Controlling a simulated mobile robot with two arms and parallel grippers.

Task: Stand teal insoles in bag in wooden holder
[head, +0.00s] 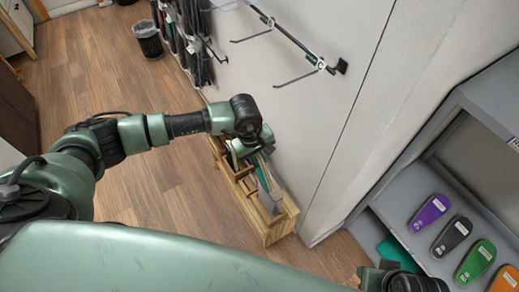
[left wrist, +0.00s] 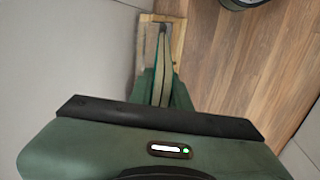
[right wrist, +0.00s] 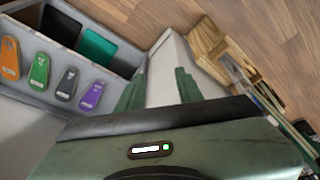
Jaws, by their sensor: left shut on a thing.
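The wooden holder (head: 247,205) stands on the floor against the white wall. My left gripper (head: 255,155) is over it, pointing down. In the left wrist view its fingers (left wrist: 161,98) are shut on the insole bag (left wrist: 162,62), a thin upright pack with a teal edge. The bag's lower part reaches in between the holder's wooden rails; whether it touches the bottom is hidden. The holder also shows in the right wrist view (right wrist: 208,42). My right gripper (right wrist: 158,88) is open and empty, away from the holder, before the wall's corner.
A grey shelf (head: 400,190) at right carries several insoles, among them purple (head: 430,212), black (head: 452,235) and green (head: 475,262). Wall hooks (head: 300,55) stick out above the holder. A bin (head: 148,40) stands farther back. The wooden floor (head: 150,200) left of the holder is clear.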

